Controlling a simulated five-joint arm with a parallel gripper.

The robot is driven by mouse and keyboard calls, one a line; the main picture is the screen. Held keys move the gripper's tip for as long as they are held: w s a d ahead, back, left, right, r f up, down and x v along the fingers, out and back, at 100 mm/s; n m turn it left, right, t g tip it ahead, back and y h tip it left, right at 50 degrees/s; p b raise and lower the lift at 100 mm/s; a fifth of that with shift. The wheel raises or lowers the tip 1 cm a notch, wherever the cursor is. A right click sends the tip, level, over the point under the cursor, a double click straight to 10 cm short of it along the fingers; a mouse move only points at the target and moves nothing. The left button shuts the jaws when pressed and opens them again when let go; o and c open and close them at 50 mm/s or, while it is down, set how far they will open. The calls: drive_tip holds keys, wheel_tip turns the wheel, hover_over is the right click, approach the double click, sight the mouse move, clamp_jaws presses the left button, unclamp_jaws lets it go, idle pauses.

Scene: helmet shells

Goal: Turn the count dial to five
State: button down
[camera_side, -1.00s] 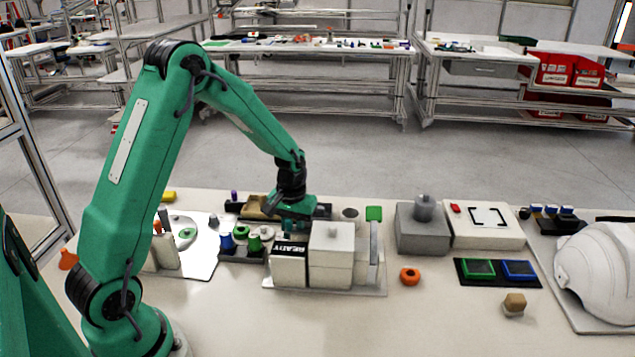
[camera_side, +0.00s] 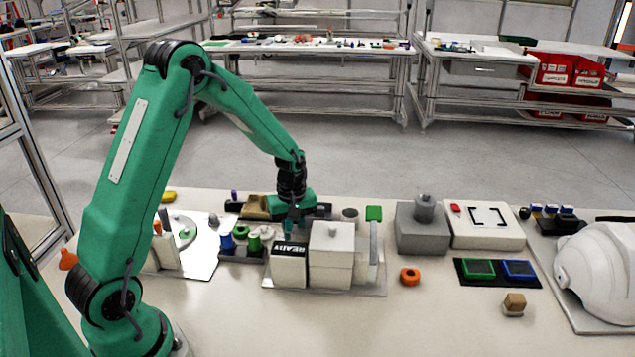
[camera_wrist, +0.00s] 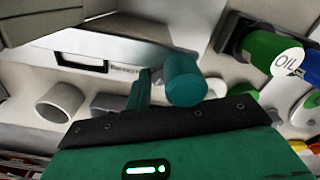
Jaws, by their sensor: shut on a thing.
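A teal round knob, which I take to be the count dial (camera_wrist: 185,82), shows beside a dark teal finger in the wrist view. My gripper (camera_side: 291,226) points down behind the READY box (camera_side: 289,268) in the side view and is shut on the knob. In the wrist view one finger of my gripper (camera_wrist: 140,92) shows clearly at the knob's left; the other is hard to make out. The dial's numbers and pointer are hidden, so I cannot read its setting.
A pale block (camera_side: 331,250) stands right of the READY box. Green (camera_side: 254,243) and blue (camera_side: 227,241) bottles stand to its left. A grey box with a knob (camera_side: 422,228), an orange ring (camera_side: 410,276) and a white helmet shell (camera_side: 598,272) are farther right.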

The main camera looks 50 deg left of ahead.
drive_tip(key=shift+r+n, duration=0.1)
drive_tip(key=shift+n, duration=0.3)
drive_tip(key=c, duration=1.2)
unclamp_jaws()
drive_tip(key=shift+c, duration=0.2)
drive_tip(key=shift+r, duration=0.1)
drive_tip(key=shift+r, duration=3.8)
